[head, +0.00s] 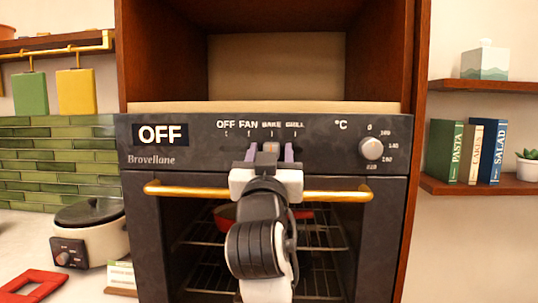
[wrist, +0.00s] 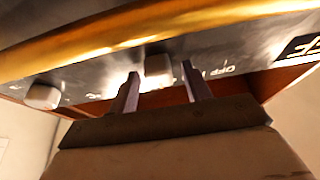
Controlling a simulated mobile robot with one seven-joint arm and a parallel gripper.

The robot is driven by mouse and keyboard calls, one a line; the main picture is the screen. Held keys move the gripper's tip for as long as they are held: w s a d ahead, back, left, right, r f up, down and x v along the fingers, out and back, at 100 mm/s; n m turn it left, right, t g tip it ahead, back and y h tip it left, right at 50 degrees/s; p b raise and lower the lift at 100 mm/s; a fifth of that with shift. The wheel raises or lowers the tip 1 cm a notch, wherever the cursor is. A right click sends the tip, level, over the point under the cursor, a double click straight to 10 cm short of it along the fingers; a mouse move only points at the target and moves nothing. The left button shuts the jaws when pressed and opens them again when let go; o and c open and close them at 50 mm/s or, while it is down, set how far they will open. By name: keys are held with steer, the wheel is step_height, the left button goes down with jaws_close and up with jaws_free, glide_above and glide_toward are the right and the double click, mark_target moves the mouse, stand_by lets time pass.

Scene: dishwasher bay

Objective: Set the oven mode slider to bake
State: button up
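The oven's control panel (head: 205,145) carries the printed words OFF, FAN, BAKE and GRILL in a row. The small grey slider knob (head: 271,147) appears below the word BAKE in the head view, while the display (head: 161,134) reads OFF. My gripper (head: 270,153) is in front of the panel with its two purple fingers apart, one on each side of the knob. In the wrist view the knob (wrist: 158,66) shows between the open fingertips (wrist: 160,70), with a gap on either side. The slider's track is mostly hidden by my gripper.
A gold oven handle (head: 190,191) runs across the door just below the panel, with my arm in front of it. A round temperature knob (head: 371,148) is on the right of the panel. A cooker (head: 92,240) stands on the counter at left.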

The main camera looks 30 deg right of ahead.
steer(key=b+v, duration=0.5)
steer(key=v, duration=0.9)
steer(key=shift+r, duration=0.1)
